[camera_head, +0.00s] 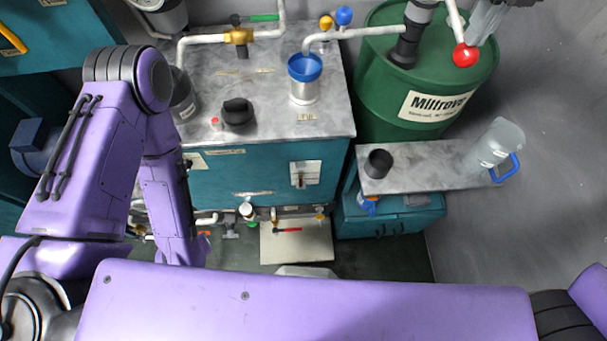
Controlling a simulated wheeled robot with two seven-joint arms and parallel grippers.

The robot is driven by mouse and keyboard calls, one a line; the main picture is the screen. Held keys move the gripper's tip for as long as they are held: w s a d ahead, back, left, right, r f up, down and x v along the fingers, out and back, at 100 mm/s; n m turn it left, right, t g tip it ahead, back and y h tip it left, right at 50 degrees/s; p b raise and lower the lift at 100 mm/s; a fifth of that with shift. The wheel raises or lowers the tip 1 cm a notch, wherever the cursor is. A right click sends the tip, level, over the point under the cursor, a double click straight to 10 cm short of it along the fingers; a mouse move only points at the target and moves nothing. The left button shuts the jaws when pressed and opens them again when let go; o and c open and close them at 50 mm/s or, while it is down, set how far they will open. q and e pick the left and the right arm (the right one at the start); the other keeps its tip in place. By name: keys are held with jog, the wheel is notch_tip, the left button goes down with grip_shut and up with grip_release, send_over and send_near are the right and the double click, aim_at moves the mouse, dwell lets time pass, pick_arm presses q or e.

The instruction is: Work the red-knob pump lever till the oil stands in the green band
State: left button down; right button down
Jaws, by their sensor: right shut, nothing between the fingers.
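The pump lever's red knob (465,57) hangs at the top right, on a pale lever beside the black pump (404,52) on the green drum (372,105). My right gripper (476,40) appears as pale grey fingers at the top edge, right beside the knob. It is shut and empty; whether it touches the knob or lever I cannot tell. The pump's pale spout runs left to a blue-rimmed funnel (304,82) on the teal tank (235,185). A small pale gauge plate (305,174) is on the tank front; its oil level and any green band are too small to read. My left gripper is not visible.
A metal shelf (425,160) right of the tank bears a black cup (378,163) and a translucent jug (492,145) with a blue handle. A black cap (238,112) sits on the tank top. Red-handled valve (287,229) and pipes lie low in front.

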notch_tip(320, 180, up, 14)
jog(key=p, duration=1.2)
jog(key=shift+r+p, duration=0.15)
jog(key=shift+p, duration=0.25)
notch_tip(320, 180, down, 6)
jog(key=b, duration=0.5)
notch_tip(320, 180, up, 6)
jog(key=p, duration=0.5)
jog(key=shift+w, duration=0.1)
